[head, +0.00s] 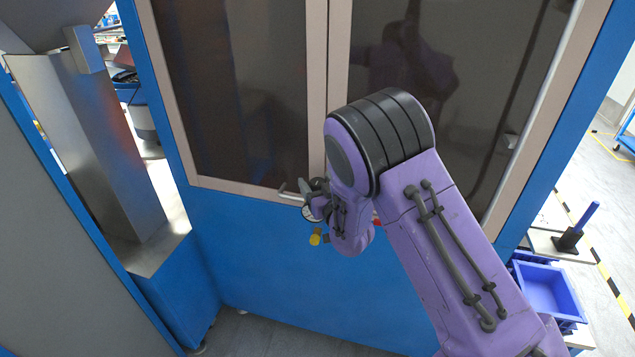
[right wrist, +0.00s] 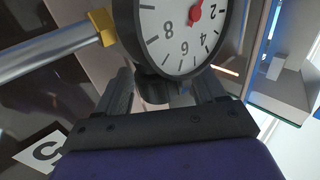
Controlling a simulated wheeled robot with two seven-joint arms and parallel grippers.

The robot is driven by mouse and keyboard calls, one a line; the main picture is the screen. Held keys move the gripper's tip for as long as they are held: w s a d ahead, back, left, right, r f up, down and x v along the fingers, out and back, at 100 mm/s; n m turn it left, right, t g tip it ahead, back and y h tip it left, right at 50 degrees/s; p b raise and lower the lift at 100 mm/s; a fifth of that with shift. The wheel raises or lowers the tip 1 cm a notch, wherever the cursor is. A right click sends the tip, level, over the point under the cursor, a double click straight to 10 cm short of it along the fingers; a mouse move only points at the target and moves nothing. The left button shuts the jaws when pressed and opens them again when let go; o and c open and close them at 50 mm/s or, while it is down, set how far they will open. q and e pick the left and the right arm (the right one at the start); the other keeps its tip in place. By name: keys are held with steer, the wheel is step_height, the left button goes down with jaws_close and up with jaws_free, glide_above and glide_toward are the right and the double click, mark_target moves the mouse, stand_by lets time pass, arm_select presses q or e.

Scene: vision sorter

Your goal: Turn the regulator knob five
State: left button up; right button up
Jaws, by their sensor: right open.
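A round white gauge (right wrist: 178,28) with black numerals and a red pointer hub fills the top of the right wrist view. A dark knob-like part (right wrist: 154,88) sits just below it, probably the regulator knob; its edges blend with the dark fingers. My right gripper (right wrist: 163,86) is open, with one finger on each side of that part; I cannot tell whether either finger touches it. In the head view, my right gripper (head: 308,190) is at the blue machine front, and the gauge (head: 309,214) shows only partly behind it. My left gripper is out of view.
A silver pipe (right wrist: 50,52) with a yellow fitting (right wrist: 102,27) runs to the gauge. A yellow part (head: 315,239) hangs below my gripper on the blue cabinet (head: 245,260). Dark glass doors (head: 235,90) rise above. A blue bin (head: 548,290) stands at right.

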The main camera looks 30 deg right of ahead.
steer(key=c, duration=1)
steer(key=shift+o, duration=0.2)
